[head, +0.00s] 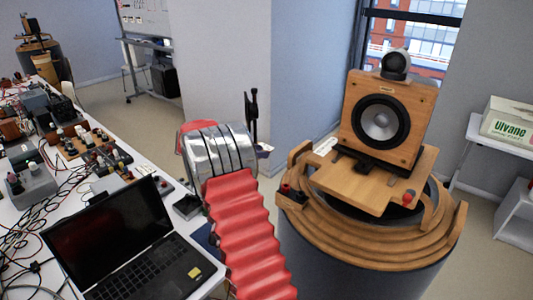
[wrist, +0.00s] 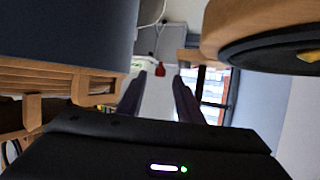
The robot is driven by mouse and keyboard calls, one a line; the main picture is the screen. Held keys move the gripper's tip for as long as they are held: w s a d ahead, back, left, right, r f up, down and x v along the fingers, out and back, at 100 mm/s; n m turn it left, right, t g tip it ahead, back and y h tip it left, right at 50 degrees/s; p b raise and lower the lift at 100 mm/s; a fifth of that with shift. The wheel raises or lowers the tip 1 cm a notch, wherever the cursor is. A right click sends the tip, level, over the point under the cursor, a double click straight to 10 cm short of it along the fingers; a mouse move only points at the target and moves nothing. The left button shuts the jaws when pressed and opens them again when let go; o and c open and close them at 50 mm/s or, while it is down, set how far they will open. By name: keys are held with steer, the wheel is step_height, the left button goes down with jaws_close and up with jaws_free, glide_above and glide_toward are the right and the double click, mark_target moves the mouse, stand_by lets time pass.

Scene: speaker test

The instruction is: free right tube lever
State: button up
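A wooden speaker (head: 388,112) with a dark cone stands on a wooden platform (head: 365,186) over a round grey drum. A small red-topped part (head: 408,198) sits at the platform's right front, and another (head: 285,188) at the left edge of the wooden rings. I cannot tell which part is the tube lever. My gripper (wrist: 160,95) shows two dark fingers set apart in the wrist view, with nothing held between them. In the head view my gripper is mostly hidden behind my arm; a dark upright part shows left of the speaker.
A table on the left holds a black laptop (head: 125,240), cables and several devices. A white shelf at the right carries a green and white box (head: 508,122). In the wrist view, wooden rings (wrist: 60,80) lie close at left and a rounded wooden part (wrist: 262,22) at upper right.

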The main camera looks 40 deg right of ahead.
steer(key=shift+x, duration=2.2)
steer(key=shift+c, duration=0.6)
jaws_close()
steer(key=shift+a, duration=0.1)
